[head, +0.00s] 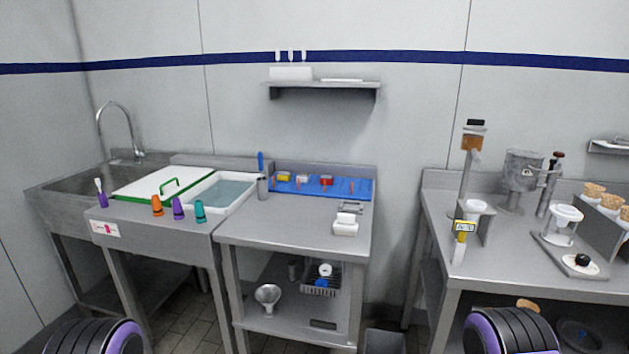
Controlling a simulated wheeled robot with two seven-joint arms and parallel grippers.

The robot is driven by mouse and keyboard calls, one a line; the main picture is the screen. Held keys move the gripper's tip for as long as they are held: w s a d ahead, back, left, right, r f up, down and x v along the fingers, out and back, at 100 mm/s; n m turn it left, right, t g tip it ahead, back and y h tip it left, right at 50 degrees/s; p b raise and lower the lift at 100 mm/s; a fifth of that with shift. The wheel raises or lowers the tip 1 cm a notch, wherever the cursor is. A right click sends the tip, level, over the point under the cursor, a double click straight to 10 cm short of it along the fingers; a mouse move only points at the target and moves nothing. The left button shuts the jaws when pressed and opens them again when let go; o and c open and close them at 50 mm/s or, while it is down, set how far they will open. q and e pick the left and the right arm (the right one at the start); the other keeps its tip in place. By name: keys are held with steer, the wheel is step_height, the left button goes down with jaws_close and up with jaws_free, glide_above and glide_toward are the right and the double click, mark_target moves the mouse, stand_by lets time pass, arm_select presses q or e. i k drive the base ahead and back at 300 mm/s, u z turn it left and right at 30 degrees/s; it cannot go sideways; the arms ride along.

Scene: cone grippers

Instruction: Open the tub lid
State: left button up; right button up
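No gripper is near the lid. Neither of my grippers is in view; only dark, purple-rimmed rounded parts of mine show at the bottom left and bottom right.
Orange (157,206), purple (178,208) and teal (200,211) cones stand along the counter front. A sink (60,195) with a tall faucet is at left. A blue mat (345,188) and white blocks (345,228) are on the middle table. A gap separates the right table (490,262).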

mark_target(167, 176)
steer(key=k, duration=1)
steer(key=u, duration=1.35)
steer(key=i, duration=1.85)
steer(key=z, duration=0.35)
